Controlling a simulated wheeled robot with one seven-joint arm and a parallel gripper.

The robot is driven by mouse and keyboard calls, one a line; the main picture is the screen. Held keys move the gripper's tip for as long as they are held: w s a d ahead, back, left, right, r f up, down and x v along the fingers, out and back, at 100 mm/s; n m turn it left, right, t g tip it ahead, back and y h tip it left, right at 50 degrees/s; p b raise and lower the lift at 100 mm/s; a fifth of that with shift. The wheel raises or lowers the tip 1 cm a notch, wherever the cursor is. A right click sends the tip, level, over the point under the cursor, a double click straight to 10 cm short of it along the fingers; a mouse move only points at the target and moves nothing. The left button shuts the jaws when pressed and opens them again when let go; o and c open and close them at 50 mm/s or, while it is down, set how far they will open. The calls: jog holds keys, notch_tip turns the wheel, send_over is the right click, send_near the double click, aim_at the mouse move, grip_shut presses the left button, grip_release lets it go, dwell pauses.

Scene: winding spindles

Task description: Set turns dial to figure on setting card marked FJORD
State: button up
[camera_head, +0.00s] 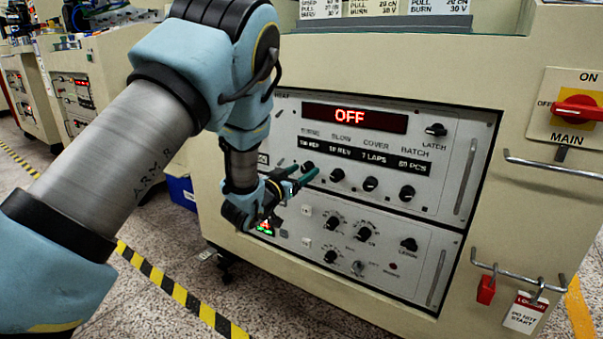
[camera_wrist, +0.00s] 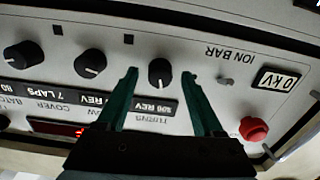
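The turns dial (camera_wrist: 160,72) is a black knob with a white pointer line, leftmost of the upper row in the head view (camera_head: 308,167). Its turns window (camera_wrist: 152,107) shows a REV figure, upside down in the wrist view and too small to read surely. My gripper (camera_wrist: 160,74) is open, with one green finger on each side of the dial and gaps visible between; it also shows in the head view (camera_head: 304,172). Setting cards (camera_head: 320,9) (camera_head: 374,7) (camera_head: 440,6) stand on top of the machine; their headings are cut off, so FJORD cannot be seen.
Slow (camera_head: 337,175), cover (camera_head: 370,183) and batch (camera_head: 407,193) knobs sit to the right in the same row. The red display (camera_head: 354,117) reads OFF. A red button (camera_wrist: 253,129) lies near one finger in the wrist view. A red main switch (camera_head: 578,108) is far right.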

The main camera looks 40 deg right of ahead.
grip_shut()
dwell(0.3)
jog(key=shift+n, duration=0.4)
jog(key=n+p, duration=0.1)
jog(key=n, duration=0.1)
jog(key=shift+w+r+n, duration=0.1)
jog(key=shift+w+n, duration=0.05)
jog(key=shift+n, duration=0.15)
jog(key=n+p, duration=0.1)
jog(key=n, duration=0.1)
jog(key=shift+n, duration=0.4)
jog(key=n+p, duration=0.1)
jog(key=n, duration=0.4)
jog(key=shift+n+p, duration=0.3)
jog(key=shift+p, duration=0.05)
jog(key=shift+o, duration=0.2)
grip_release()
